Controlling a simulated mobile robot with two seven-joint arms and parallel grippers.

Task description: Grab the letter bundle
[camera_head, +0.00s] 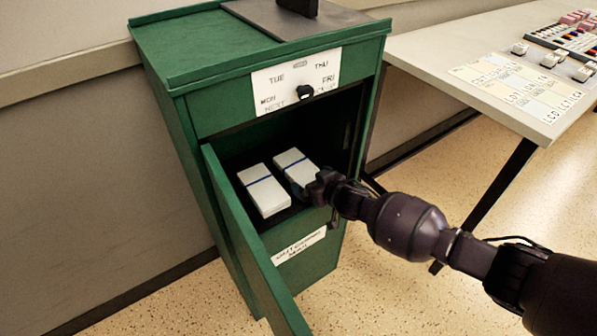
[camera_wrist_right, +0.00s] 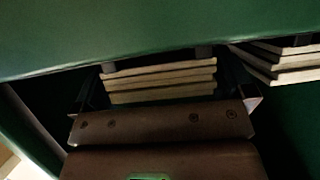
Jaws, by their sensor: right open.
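Two white letter bundles, each with a dark blue band, lie side by side in the open green cabinet: a left bundle (camera_head: 264,192) and a right bundle (camera_head: 295,167). My right gripper (camera_head: 313,187) is open at the near right end of the right bundle. In the right wrist view, the layered edges of a bundle (camera_wrist_right: 160,78) show straight ahead, between the open fingers of the gripper (camera_wrist_right: 166,98). Part of another bundle (camera_wrist_right: 280,60) shows at the upper right. Whether the fingers touch the bundle is hard to tell. My left gripper is not in view.
The green cabinet (camera_head: 180,58) has its door (camera_head: 240,235) swung open on the left. A dial panel (camera_head: 296,80) sits above the opening. A table (camera_head: 440,55) with cards and small items stands at the right. Floor shows below it.

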